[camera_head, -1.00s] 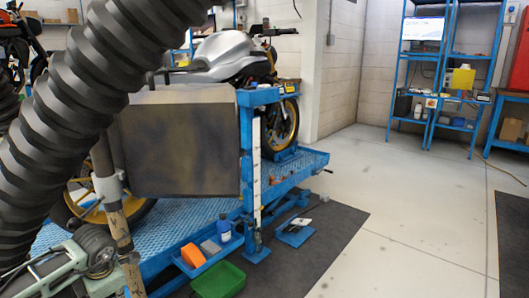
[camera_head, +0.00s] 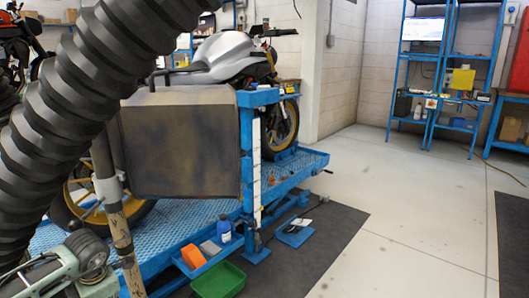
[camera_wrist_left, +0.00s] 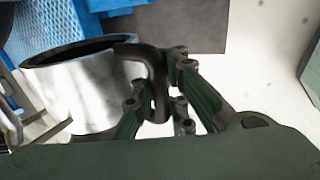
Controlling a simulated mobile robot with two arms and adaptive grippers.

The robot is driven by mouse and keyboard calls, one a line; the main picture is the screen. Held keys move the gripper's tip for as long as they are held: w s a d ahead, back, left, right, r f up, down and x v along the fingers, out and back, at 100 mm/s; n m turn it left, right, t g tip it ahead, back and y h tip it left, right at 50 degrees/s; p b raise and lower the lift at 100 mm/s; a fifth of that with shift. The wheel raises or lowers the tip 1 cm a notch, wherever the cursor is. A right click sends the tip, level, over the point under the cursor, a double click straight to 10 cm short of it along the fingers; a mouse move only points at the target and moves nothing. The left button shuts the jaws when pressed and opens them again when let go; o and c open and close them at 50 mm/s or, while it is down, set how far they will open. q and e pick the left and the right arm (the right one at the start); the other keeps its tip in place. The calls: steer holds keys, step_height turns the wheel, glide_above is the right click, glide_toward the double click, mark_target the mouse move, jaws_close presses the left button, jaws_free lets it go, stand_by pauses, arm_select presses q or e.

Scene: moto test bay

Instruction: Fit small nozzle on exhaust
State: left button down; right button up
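In the left wrist view a short, shiny metal cylinder with a dark rim, which looks like the small nozzle (camera_wrist_left: 75,85), lies left of my left gripper (camera_wrist_left: 158,108). Its black looped handle reaches between the green fingers, which look shut on it. The cylinder's lower part is hidden by the gripper body. In the head view a green-grey jointed arm part shows at the lower left, but no fingertips show clearly. The motorcycle (camera_head: 222,50) stands on a blue lift (camera_head: 180,220). Its exhaust cannot be made out. My right gripper is not in view.
A thick black ribbed hose (camera_head: 75,105) crosses the upper left and blocks part of the view. A green bin (camera_head: 218,280) sits low in front.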

arm_select(q)
steer(key=shift+s+a+r, duration=0.1)
steer(key=shift+a, duration=0.05)
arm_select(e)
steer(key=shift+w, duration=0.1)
arm_select(q)
steer(key=shift+s+a, duration=0.3)
steer(key=shift+s, duration=0.1)
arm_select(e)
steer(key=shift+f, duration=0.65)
arm_select(q)
steer(key=shift+s+a, duration=0.15)
steer(key=shift+a, duration=0.05)
steer(key=shift+s+a+r+p, duration=0.1)
steer(key=shift+s+a+p, duration=0.2)
steer(key=shift+s+a, duration=0.25)
steer(key=shift+s, duration=0.15)
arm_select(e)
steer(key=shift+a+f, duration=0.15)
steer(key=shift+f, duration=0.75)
